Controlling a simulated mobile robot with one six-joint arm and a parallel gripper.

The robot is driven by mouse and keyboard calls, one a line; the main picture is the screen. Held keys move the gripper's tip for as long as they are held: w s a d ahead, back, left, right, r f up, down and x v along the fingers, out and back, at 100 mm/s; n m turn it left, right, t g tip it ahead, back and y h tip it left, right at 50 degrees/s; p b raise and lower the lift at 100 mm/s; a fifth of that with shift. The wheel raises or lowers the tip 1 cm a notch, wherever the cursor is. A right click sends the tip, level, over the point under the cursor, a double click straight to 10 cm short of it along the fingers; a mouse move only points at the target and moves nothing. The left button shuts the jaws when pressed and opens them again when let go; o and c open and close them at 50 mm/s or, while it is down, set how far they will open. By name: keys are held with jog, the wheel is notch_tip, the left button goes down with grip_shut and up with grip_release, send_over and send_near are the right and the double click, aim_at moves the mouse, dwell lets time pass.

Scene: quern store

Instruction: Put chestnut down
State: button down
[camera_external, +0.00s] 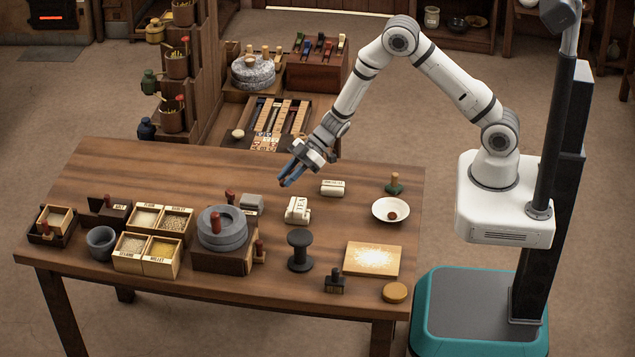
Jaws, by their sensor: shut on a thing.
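My gripper (290,179) is above the back middle of the wooden table (190,165), its blue fingers pointing down and to the left. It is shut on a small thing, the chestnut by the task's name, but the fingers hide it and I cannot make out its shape. A white dish (379,206) on the right of the table holds a small round red-brown thing (391,215); I cannot tell whether that is another nut.
Cream blocks marked with letters, one reading TEA (298,210), stand below my gripper. A stone quern (222,228), grain boxes (160,257), a black spool (300,251) and a floury board (372,260) fill the front. The table's back left is clear.

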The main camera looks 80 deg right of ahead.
notch_tip(320, 180, up, 6)
jog(key=s, duration=0.1)
notch_tip(320, 180, up, 3)
jog(key=n+g+y+p, duration=0.3)
jog(key=n+g+p, duration=0.3)
jog(key=n+g, duration=0.25)
send_over(398, 201)
jog(key=w+a, duration=0.1)
jog(key=a, duration=0.3)
jog(key=shift+n, duration=0.45)
jog(key=shift+s+a+f+b, duration=0.1)
jog(key=shift+s+f+b, duration=0.2)
jog(key=shift+f, duration=1.3)
jog(key=shift+s+f+b, duration=0.1)
jog(key=shift+f+b, duration=0.3)
jog(key=shift+f, duration=1.25)
jog(key=shift+s+a+f+b, duration=0.15)
jog(key=shift+f+b, duration=0.2)
jog(key=shift+f, duration=1.25)
jog(key=shift+d, duration=0.1)
jog(key=shift+f, duration=0.2)
jog(key=c, duration=1.3)
grip_release()
jog(key=shift+o, duration=0.2)
jog(key=shift+r, duration=0.1)
